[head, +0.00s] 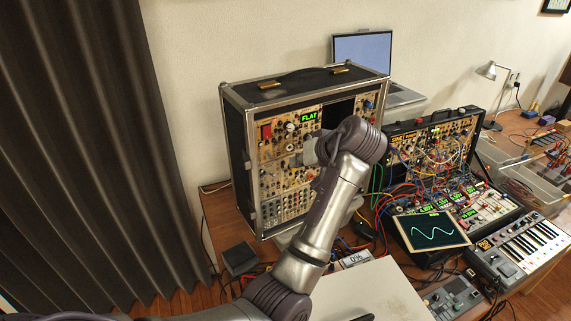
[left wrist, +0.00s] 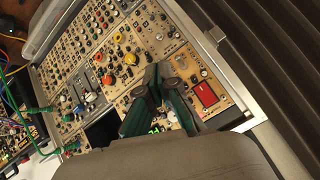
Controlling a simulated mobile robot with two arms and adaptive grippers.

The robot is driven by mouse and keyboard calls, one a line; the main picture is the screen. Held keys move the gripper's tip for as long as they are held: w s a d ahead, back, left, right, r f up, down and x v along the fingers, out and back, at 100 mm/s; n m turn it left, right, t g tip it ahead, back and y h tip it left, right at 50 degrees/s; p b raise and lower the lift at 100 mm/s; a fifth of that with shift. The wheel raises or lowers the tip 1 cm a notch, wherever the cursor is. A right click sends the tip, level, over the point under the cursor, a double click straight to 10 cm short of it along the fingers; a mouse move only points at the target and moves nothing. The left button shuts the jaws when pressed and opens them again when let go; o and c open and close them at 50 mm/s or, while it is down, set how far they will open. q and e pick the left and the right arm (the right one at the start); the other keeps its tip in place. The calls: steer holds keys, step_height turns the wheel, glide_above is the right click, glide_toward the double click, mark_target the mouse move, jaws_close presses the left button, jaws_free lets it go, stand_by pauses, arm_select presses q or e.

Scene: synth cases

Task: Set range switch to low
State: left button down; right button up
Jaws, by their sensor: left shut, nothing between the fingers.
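The tall synth case (head: 233,118) stands at the back of the desk, its front covered with tan panels of knobs, jacks and small switches. A panel with a green FLAT display (head: 309,117) and a red window (head: 266,132) is at its upper left; the red window also shows in the left wrist view (left wrist: 207,94). My left gripper (head: 305,157) is in front of the case, partly hidden by its own wrist. In the left wrist view its fingers (left wrist: 160,80) are shut, empty, and over this panel. I cannot tell which small part is the range switch. My right gripper is not in view.
A second synth case (head: 440,135) with many patch cables stands to the right. In front of it are a screen with a wave (head: 432,232) and a keyboard (head: 520,248). A laptop (head: 362,50) is behind. A dark curtain (head: 95,130) hangs at left.

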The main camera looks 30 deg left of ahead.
arm_select(q)
steer(key=p, duration=0.4)
glide_toward(271, 169)
steer(key=x, duration=0.4)
steer(key=shift+w+a+f, duration=0.15)
steer(key=shift+w+a, duration=0.05)
steer(key=shift+a, duration=0.05)
steer(key=shift+x, duration=0.8)
steer(key=shift+d+f, duration=0.1)
steer(key=shift+d, duration=0.05)
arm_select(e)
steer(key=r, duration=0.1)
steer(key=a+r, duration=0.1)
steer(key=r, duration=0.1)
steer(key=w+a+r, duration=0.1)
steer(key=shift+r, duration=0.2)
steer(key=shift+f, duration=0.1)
